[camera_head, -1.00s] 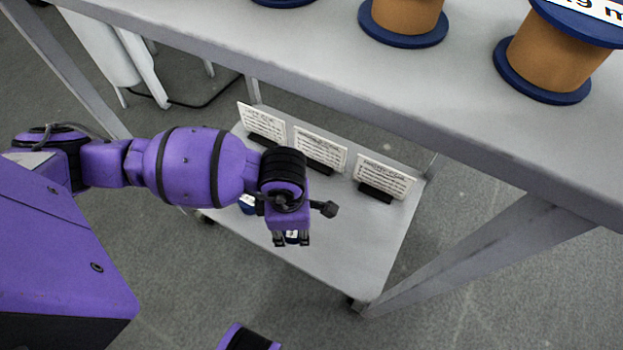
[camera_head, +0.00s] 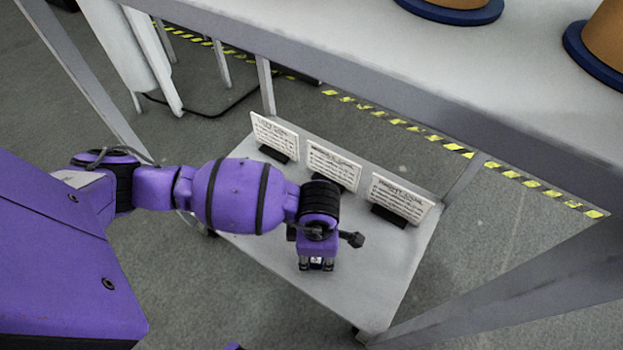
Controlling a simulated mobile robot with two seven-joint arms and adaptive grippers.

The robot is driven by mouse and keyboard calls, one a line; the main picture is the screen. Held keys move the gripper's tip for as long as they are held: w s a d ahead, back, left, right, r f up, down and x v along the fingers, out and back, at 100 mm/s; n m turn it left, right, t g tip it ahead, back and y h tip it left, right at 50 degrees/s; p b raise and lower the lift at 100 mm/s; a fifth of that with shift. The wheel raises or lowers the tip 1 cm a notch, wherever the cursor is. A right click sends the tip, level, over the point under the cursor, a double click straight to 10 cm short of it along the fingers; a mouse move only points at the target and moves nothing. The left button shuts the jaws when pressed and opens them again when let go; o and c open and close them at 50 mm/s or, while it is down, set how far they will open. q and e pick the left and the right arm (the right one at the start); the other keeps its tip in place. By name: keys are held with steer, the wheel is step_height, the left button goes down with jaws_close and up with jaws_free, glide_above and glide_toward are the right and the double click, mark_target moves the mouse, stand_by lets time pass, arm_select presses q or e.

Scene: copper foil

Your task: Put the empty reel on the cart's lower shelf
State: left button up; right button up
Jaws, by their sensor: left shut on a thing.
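My left gripper (camera_head: 316,266) points down over the grey lower shelf (camera_head: 372,290). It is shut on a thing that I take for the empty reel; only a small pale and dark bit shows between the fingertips. The rest is hidden by the gripper, so I cannot tell whether it touches the shelf. The shelf is flat, low and on casters, below the higher grey surface. My right gripper is not in view.
Three white cards in black stands, one the right-hand card (camera_head: 399,200), line the shelf's far side. Copper-coloured reels with blue flanges (camera_head: 455,11) stand on the higher grey surface (camera_head: 400,50). The shelf's front right part is clear. Yellow-black tape (camera_head: 440,143) marks the floor.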

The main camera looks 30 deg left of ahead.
arm_select(q)
steer(key=shift+f, duration=0.15)
steer(key=o, duration=1.2)
steer(key=shift+c, duration=0.2)
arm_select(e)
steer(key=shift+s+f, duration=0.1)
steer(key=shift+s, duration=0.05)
arm_select(q)
steer(key=shift+r, duration=0.2)
step_height(320, 180, up, 12)
steer(key=p, duration=0.5)
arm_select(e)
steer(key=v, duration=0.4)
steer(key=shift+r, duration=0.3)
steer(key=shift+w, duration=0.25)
